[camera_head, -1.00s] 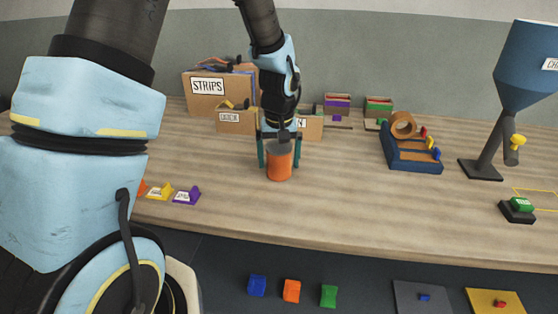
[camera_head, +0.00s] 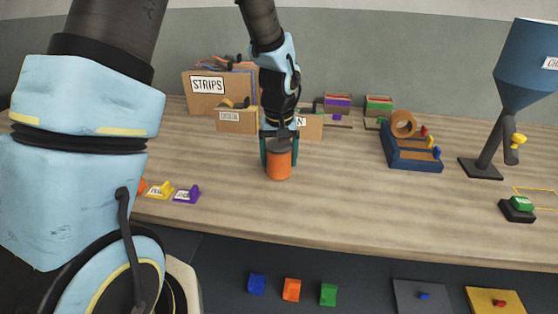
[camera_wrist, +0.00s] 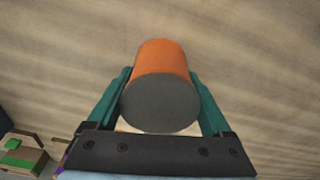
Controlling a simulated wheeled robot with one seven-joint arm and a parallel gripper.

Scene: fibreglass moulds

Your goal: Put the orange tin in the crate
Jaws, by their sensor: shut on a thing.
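The orange tin (camera_head: 279,167) stands upright on the wooden bench near the middle, with a grey top. My gripper (camera_head: 279,158) is above it, its teal fingers shut on the tin's two sides. In the wrist view the tin (camera_wrist: 163,62) shows its orange side and dark grey end, between the two fingers of my gripper (camera_wrist: 160,95). The tin appears to be resting on the bench. I cannot tell which container is the crate; several boxes stand at the back, one a cardboard box labelled STRIPS (camera_head: 222,91).
A blue tape holder (camera_head: 415,165) and a blue hopper on a stand (camera_head: 525,65) are at the right. Small yellow (camera_head: 160,190) and purple (camera_head: 187,194) labelled pieces lie near the front left edge.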

